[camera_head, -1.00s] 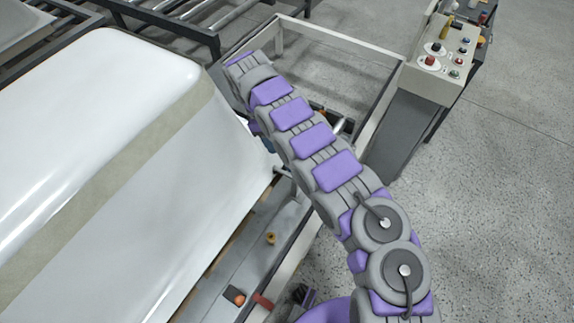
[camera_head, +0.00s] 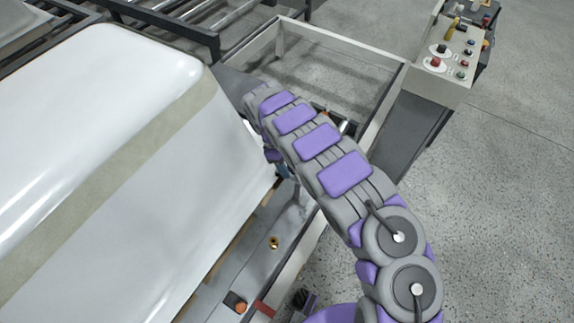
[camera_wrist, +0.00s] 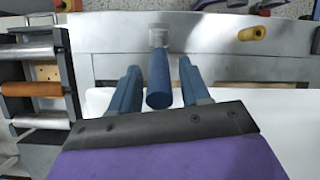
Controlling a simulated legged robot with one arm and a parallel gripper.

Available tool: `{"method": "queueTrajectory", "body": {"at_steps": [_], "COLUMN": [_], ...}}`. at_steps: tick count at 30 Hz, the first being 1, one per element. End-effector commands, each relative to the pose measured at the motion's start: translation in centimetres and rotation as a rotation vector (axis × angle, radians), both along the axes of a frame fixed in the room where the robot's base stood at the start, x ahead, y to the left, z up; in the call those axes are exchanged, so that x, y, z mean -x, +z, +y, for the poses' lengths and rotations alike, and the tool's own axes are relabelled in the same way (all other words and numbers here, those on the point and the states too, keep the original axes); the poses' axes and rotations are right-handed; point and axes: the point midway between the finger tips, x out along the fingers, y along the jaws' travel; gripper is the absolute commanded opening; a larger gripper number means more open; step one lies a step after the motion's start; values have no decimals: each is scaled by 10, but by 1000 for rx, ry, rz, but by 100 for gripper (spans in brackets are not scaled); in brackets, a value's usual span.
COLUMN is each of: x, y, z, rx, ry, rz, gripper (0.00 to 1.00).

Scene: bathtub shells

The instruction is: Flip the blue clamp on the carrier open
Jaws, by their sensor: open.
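In the wrist view the blue clamp (camera_wrist: 158,82) shows as a blue rounded bar pointing toward me from a pale metal mount (camera_wrist: 158,38) on the grey carrier rail (camera_wrist: 205,60). My gripper (camera_wrist: 159,66) is open, with one dark blue finger on each side of the bar. Gaps show between the bar and both fingers. In the head view my arm reaches to the tub's right edge, and the arm hides most of the gripper and clamp. The carrier (camera_head: 262,262) runs along the tub's right side.
A white bathtub shell (camera_head: 110,170) fills the left. A brass knob (camera_head: 274,242), an orange-ended part (camera_head: 235,301) and a red piece (camera_head: 263,308) sit along the carrier. A control box (camera_head: 445,62) stands at the upper right. The wrist view shows an orange roller (camera_wrist: 32,90) at left.

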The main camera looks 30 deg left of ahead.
Motion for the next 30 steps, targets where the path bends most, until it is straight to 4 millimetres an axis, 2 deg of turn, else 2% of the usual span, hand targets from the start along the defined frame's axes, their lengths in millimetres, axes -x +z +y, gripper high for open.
{"method": "queueTrajectory", "body": {"at_steps": [5, 19, 30], "x": [-1, -1, -1], "y": [3, -1, 0], "z": [-5, 2, 2], "rx": [0, 5, 2], "ry": [-3, -1, -1], "rz": [-2, 0, -1], "gripper": [46, 1, 0]}}
